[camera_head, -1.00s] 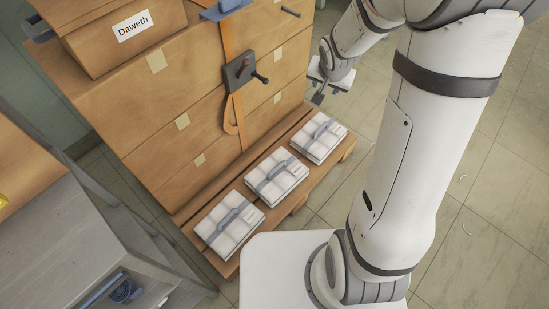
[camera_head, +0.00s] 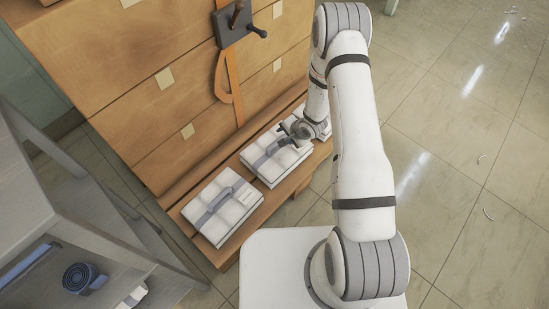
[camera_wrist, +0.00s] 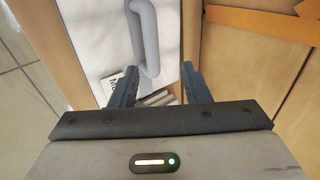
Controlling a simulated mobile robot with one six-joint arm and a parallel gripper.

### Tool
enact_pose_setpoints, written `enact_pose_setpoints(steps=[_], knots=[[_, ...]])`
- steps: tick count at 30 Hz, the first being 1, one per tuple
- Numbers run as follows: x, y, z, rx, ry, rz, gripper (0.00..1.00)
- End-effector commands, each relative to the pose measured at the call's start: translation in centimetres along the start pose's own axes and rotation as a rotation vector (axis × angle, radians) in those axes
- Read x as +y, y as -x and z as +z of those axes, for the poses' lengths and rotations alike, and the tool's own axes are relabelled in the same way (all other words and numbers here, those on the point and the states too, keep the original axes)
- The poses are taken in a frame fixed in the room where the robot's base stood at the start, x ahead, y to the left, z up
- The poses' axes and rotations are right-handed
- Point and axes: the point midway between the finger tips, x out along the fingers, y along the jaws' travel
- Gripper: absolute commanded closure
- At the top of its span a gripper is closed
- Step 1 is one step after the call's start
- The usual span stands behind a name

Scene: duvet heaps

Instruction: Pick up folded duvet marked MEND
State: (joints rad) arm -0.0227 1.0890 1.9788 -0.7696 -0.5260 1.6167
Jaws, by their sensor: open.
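Three folded white duvets with grey-blue straps and handles lie in a row on a low wooden ledge (camera_head: 183,215). The left duvet (camera_head: 232,213) and middle duvet (camera_head: 270,172) show well; the right one is mostly hidden behind my arm. My gripper (camera_head: 288,131) is open, low over the far end of the middle duvet. In the wrist view my gripper (camera_wrist: 160,82) has its jaws spread around the near end of a grey handle (camera_wrist: 145,35) on a white duvet (camera_wrist: 95,28). A white label (camera_wrist: 111,85) beside the left finger shows an M; the rest is hidden.
A wooden drawer cabinet (camera_head: 130,75) with an orange strap (camera_head: 225,80) and dark clamp (camera_head: 238,25) stands behind the ledge. A grey shelf unit (camera_head: 100,225) holding a dark blue coil (camera_head: 84,278) is at left.

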Motion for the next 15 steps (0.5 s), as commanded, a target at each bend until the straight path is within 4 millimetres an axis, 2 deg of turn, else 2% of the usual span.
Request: enact_pose_setpoints(steps=[3,15], knots=[[0.8,-1.5,0.5,-0.016,-0.018,-0.008,0.57],[1.3,-5.5,0.8,-0.019,-0.022,-0.008,0.57]])
